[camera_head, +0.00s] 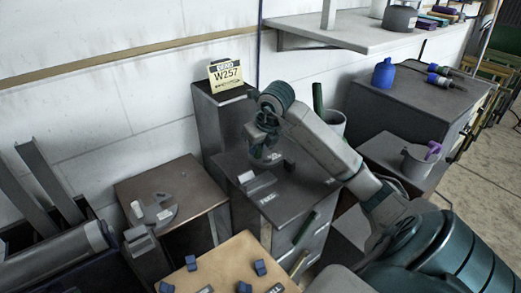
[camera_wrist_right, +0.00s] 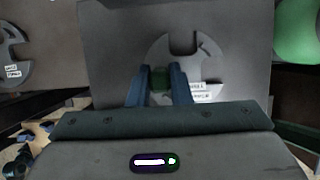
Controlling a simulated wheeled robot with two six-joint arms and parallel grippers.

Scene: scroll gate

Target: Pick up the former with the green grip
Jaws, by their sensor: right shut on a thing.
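My right gripper (camera_head: 265,150) is low over the dark grey cabinet top in the middle of the head view. In the right wrist view, its blue fingers (camera_wrist_right: 160,82) are shut on the green grip (camera_wrist_right: 159,78) of a former. The former (camera_wrist_right: 182,60) is a flat grey rounded plate with a notch and a white label, over the grey top. I cannot tell whether it touches that top. In the head view the gripper largely hides it. My left gripper is not in view.
Another grey former (camera_head: 160,214) with a pale grip lies on the brown-topped stand at left. A yellow W257 sign (camera_head: 226,74) stands on the tall block behind. A grey pot (camera_head: 330,122) is just right of my right gripper. Blue pieces (camera_head: 260,267) lie on the front wooden table.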

